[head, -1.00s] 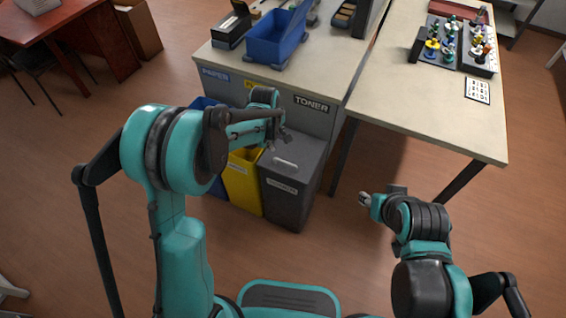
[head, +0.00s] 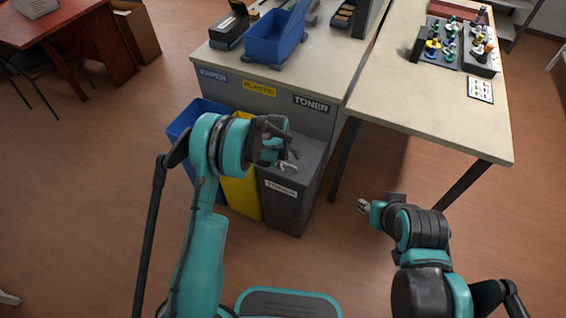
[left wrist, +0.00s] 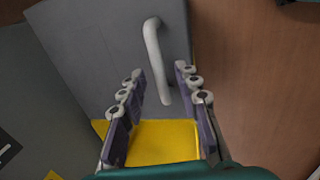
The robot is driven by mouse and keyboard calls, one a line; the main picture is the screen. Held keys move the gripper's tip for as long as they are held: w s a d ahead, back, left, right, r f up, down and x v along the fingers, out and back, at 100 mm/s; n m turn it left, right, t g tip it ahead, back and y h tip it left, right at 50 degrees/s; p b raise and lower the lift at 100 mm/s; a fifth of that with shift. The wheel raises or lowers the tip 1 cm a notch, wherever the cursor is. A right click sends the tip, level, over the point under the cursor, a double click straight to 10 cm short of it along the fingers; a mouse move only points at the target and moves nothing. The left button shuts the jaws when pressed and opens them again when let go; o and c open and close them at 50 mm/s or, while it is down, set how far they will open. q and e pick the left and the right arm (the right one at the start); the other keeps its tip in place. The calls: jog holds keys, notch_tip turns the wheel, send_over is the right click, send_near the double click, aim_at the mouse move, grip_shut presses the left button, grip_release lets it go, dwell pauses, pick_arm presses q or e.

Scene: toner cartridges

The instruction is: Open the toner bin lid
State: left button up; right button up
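The dark grey toner bin (head: 284,207) stands under the TONER sign, its lid (head: 312,152) looking shut. My left gripper (head: 292,161) is over the lid and hides its handle in the head view. The left wrist view shows the pale bar handle (left wrist: 157,60) on the grey lid (left wrist: 95,45). There my left gripper (left wrist: 160,72) is open, its fingers on either side of the handle's near end. I cannot tell whether they touch it. My right gripper (head: 363,206) is off to the right above the floor, too small to read.
A yellow bin (head: 242,195) and a blue bin (head: 184,128) stand left of the toner bin. The counter (head: 330,82) behind carries a blue tray (head: 275,38). A table (head: 430,110) with a rack of bottles is at right. The floor right of the bins is clear.

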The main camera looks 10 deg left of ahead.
pick_arm(q)
grip_shut()
jog(key=shift+r, duration=0.1)
jog(key=shift+w+d+r+p, duration=0.1)
jog(key=shift+w+r+p, duration=0.15)
jog(key=shift+r+p, duration=0.3)
jog(key=w+d+r+g+p, duration=0.1)
jog(key=w+r+p, duration=0.3)
jog(key=r, duration=0.6)
jog(key=shift+w+d, duration=0.65)
jog(key=shift+w, duration=0.6)
